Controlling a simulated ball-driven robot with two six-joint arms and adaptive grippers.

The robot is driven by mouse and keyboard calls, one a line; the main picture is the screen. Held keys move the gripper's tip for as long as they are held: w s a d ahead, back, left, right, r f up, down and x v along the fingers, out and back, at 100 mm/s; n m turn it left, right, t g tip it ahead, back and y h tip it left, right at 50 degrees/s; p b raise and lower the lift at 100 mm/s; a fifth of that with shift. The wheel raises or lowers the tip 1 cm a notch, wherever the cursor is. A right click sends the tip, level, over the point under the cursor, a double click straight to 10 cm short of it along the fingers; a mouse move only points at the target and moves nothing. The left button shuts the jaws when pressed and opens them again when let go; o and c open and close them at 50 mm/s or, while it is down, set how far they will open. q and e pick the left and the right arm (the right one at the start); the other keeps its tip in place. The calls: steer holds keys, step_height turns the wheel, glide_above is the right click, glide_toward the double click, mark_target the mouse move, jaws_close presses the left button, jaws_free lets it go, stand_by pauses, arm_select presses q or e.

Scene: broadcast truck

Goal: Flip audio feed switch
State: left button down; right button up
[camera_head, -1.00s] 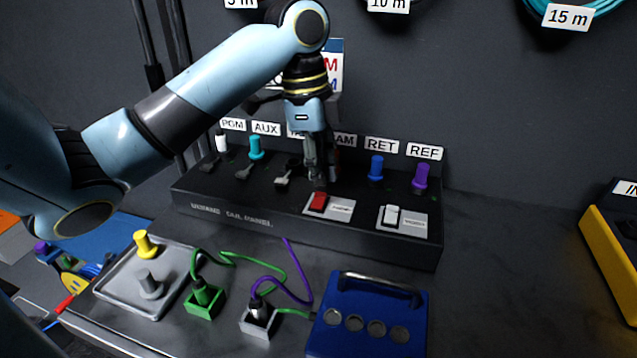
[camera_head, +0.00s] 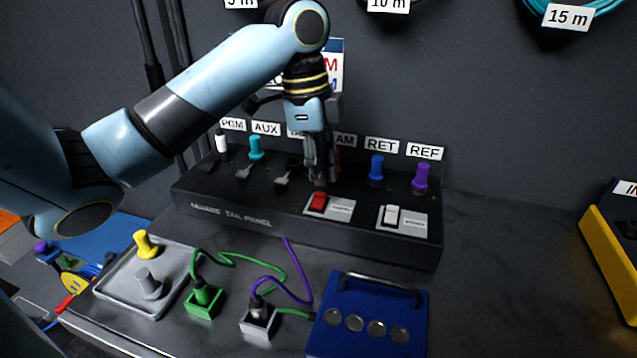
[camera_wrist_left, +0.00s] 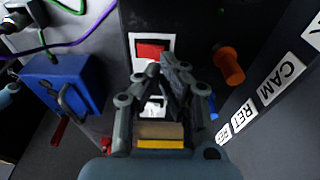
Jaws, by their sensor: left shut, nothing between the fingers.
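The dark tail panel (camera_head: 300,238) carries a red rocker switch (camera_head: 318,202) and a white rocker switch (camera_head: 391,215), each on a pale plate. The small plate lettering is too blurred to read, so I cannot tell which is the audio feed switch. My left gripper (camera_head: 320,183) is shut and empty, pointing down just behind the red switch. In the left wrist view the fingertips (camera_wrist_left: 164,72) appear close to the red switch (camera_wrist_left: 150,51); contact is unclear. The white switch (camera_wrist_left: 154,106) shows partly between the finger links. My right gripper is not in view.
Coloured connectors stand along the panel's back, including teal (camera_head: 255,148), blue (camera_head: 376,168) and purple (camera_head: 421,177). In front are a grey tray (camera_head: 118,290), a green block (camera_head: 203,300), cables and a blue box (camera_head: 370,335). The counter right of the panel is clear.

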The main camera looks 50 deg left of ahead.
mark_target(320, 193)
arm_select(q)
steer(key=shift+f, duration=0.3)
steer(key=shift+f+b, duration=0.45)
steer(key=shift+f, duration=0.5)
stand_by(0.5)
steer(key=shift+r, duration=0.1)
step_height(320, 193, up, 7)
steer(key=p, duration=0.8)
stand_by(0.5)
